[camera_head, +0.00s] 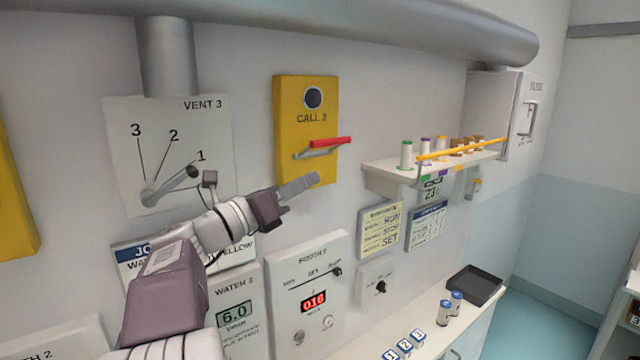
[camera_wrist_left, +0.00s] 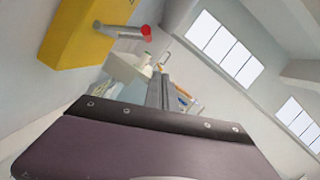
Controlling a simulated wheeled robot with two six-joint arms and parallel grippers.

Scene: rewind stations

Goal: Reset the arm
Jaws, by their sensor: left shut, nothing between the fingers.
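My left arm comes in from the lower left in the head view. In the left wrist view the shut fingers (camera_wrist_left: 159,92) point toward the shelf. The yellow CALL 3 box (camera_head: 292,150) has a round dark button and a lever with a red handle (camera_head: 330,141); the gripper is below the lever and appears apart from it. The red-tipped lever also shows in the left wrist view (camera_wrist_left: 146,33). My right gripper is not in view.
The VENT 3 panel (camera_head: 120,170) with a dial lever is at left. A shelf (camera_head: 385,177) holds several spools behind an orange bar. A counter (camera_head: 425,335) carries a dark tray (camera_head: 474,284) and small bottles. A thick pipe runs overhead.

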